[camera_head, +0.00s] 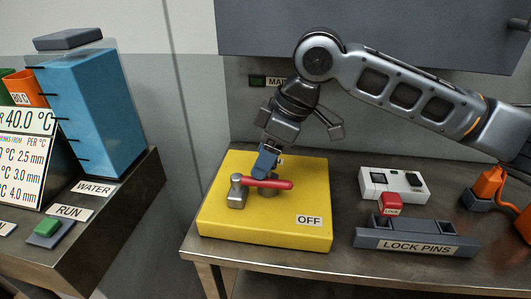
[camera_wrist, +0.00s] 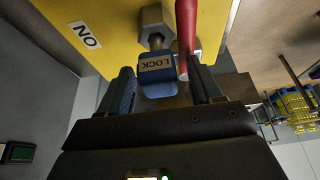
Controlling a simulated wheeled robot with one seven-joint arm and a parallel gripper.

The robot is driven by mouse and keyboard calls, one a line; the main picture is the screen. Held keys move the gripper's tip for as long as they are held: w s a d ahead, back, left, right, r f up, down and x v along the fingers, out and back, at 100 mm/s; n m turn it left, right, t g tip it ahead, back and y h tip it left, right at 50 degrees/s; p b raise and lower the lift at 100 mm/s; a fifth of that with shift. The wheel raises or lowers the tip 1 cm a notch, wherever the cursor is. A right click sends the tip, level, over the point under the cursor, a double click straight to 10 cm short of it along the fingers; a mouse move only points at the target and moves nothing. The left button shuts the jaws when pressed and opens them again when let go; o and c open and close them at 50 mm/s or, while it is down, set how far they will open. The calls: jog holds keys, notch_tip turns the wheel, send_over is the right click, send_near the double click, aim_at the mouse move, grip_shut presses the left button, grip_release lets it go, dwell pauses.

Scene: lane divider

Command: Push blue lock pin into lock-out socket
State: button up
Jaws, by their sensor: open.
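The blue lock pin (camera_wrist: 157,68), marked LOCK, is between the fingertips of my open gripper (camera_wrist: 160,78) in the wrist view. Gaps show beside its head, so the fingers do not clamp it. Its metal shank points at a grey hexagonal socket (camera_wrist: 156,18); the shank's end is at the socket, but its depth I cannot tell. In the head view the blue pin (camera_head: 265,162) stands tilted above the yellow panel (camera_head: 225,222), just behind the red lever (camera_head: 268,184). The lever runs close beside the pin and points to the right. The socket is mostly hidden there by the lever.
Right of the panel are a grey LOCK PINS rack (camera_head: 415,237), a red lock block (camera_head: 391,204) and a white box (camera_head: 407,180). An orange object (camera_head: 488,183) is at far right. A blue water tank (camera_head: 90,115) stands left, across a gap.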

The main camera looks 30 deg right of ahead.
jog(key=shift+s+a+f, duration=0.1)
jog(key=shift+f, duration=0.15)
jog(key=v, duration=0.8)
jog(key=shift+b, duration=0.3)
jog(key=shift+r, duration=0.15)
